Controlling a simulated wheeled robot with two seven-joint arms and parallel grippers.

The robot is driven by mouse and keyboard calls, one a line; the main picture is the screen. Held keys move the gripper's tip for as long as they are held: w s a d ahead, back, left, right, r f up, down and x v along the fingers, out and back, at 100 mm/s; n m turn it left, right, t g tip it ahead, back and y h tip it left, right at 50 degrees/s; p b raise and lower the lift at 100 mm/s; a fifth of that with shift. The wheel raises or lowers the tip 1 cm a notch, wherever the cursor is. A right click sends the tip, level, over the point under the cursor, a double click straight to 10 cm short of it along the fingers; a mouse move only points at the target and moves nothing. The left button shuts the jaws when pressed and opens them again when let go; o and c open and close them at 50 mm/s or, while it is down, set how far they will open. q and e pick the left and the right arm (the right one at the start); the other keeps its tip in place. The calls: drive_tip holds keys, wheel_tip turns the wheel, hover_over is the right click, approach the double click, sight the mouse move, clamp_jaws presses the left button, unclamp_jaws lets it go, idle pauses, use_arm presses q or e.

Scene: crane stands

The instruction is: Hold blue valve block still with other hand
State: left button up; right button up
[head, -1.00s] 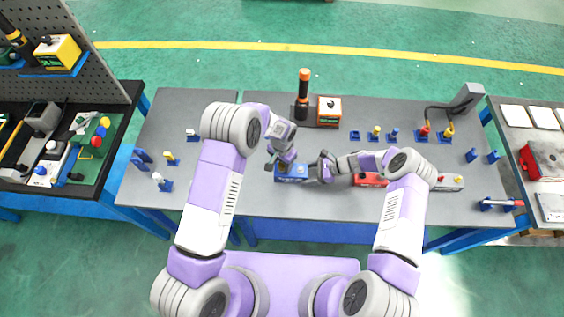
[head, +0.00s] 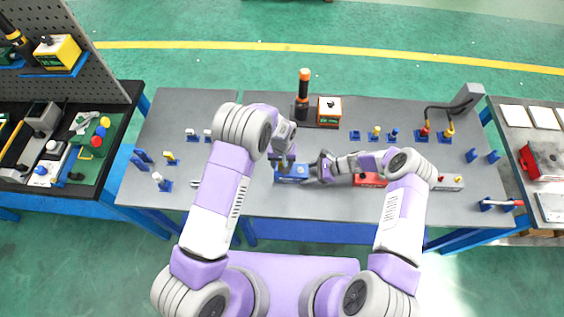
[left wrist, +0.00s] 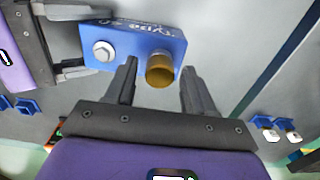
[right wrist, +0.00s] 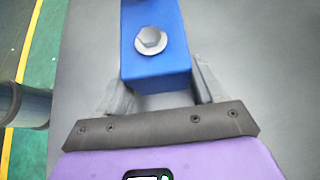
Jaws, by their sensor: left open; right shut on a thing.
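The blue valve block (head: 291,172) lies on the grey table near the middle. In the left wrist view the block (left wrist: 125,42) has a silver hex bolt at one end and a brass cylinder (left wrist: 160,70) at the other. My left gripper (head: 281,162) is over the block's left end, open, with its fingers on either side of the brass cylinder and a visible gap. My right gripper (head: 319,171) is shut on the block's right end. In the right wrist view the block (right wrist: 155,55) sits between its fingers, below the hex bolt (right wrist: 150,40).
A red block (head: 369,180) lies right of my right gripper, partly behind my right arm. Small blue holders with fittings (head: 375,132) are at the back right. Table is clear in front of the blue block.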

use_arm(q)
clamp_jaws()
drive_tip(key=m, duration=0.4)
drive_tip(key=shift+m, duration=0.6)
drive_tip(key=m, duration=0.2)
drive_tip(key=shift+m, duration=0.3)
drive_tip(key=shift+o, duration=0.7)
unclamp_jaws()
drive_tip(key=shift+r, duration=0.1)
drive_tip(key=shift+r, duration=2.4)
